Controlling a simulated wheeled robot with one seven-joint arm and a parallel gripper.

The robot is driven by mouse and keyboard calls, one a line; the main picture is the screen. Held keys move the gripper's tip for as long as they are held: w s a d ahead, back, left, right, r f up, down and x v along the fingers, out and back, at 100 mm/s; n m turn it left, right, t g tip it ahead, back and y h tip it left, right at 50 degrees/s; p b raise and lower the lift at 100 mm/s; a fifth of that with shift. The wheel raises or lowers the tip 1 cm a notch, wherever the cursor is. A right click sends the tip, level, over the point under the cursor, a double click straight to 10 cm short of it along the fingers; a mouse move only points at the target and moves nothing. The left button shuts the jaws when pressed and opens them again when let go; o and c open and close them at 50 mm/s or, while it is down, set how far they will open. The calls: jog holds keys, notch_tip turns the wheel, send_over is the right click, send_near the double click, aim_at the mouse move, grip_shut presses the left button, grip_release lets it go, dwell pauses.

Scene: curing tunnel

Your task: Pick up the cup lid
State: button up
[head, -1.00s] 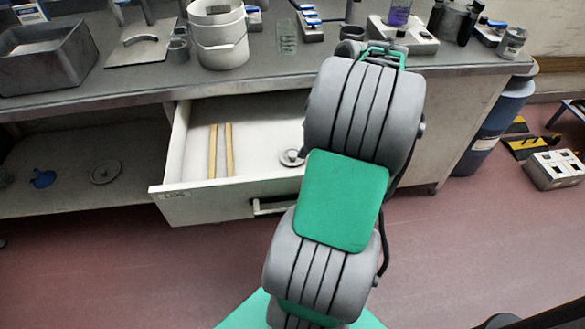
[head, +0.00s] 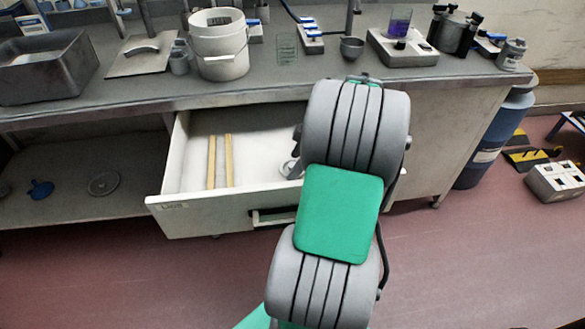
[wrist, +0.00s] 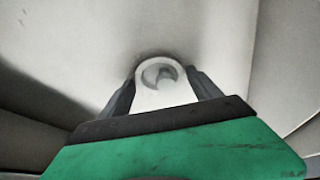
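The cup lid (head: 290,168) is a small grey round piece in the open drawer, at the drawer's right side. In the head view my arm covers part of it. In the wrist view a pale round piece with a ring-shaped top (wrist: 160,74), seemingly the lid, shows between the fingertips. My gripper (wrist: 162,78) has its two dark fingers apart, one on each side of this piece. Whether they touch it is not clear. In the head view the fingers are hidden behind my arm.
The drawer (head: 230,205) is pulled out under the bench and holds two wooden strips (head: 220,160). Its walls stand around my gripper. The bench top (head: 285,85) above carries a white bucket (head: 219,44), a small bowl (head: 352,48) and other items. The floor in front is clear.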

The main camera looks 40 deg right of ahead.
jog(key=c, duration=0.9)
jog(key=shift+c, duration=0.2)
jog(key=shift+r, duration=0.1)
